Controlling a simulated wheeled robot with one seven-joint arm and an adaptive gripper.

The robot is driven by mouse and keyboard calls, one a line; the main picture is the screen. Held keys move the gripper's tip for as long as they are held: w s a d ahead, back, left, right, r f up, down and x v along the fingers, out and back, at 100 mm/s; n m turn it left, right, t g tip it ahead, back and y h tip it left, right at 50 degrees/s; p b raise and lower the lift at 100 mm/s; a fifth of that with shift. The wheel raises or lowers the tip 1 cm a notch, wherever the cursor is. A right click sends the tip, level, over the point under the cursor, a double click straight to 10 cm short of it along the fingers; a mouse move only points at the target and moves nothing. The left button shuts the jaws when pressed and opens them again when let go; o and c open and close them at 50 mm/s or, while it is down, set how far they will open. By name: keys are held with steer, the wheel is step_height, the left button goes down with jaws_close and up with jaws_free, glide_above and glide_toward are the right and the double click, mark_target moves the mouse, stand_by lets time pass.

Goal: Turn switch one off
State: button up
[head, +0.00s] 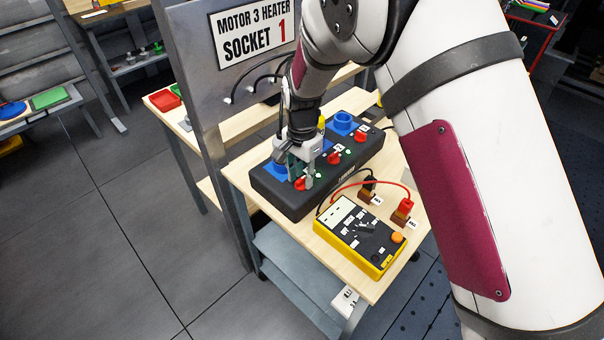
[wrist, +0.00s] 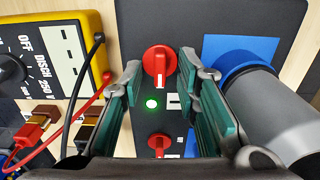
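A black switch box (head: 293,205) on the wooden bench carries several red rotary switches and blue sockets. The switch at its near left end (head: 300,184) sits by my gripper (head: 301,172). In the wrist view, a red switch (wrist: 159,60) with an upright handle lies between my open fingertips (wrist: 160,70). A gap shows on its left; the right finger is close, and I cannot tell if it touches. A lit green lamp (wrist: 151,104) sits below this switch. A second red switch (wrist: 159,143) is lower down. The switch number labels are not readable.
A grey plug (wrist: 265,110) sits in a blue socket right of the fingers. A yellow meter (head: 360,236) lies in front of the box, with red and black leads to plugs (head: 405,206). A grey panel (head: 195,75) labelled "Motor 3 Heater Socket 1" stands behind.

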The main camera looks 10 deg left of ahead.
jaws_close()
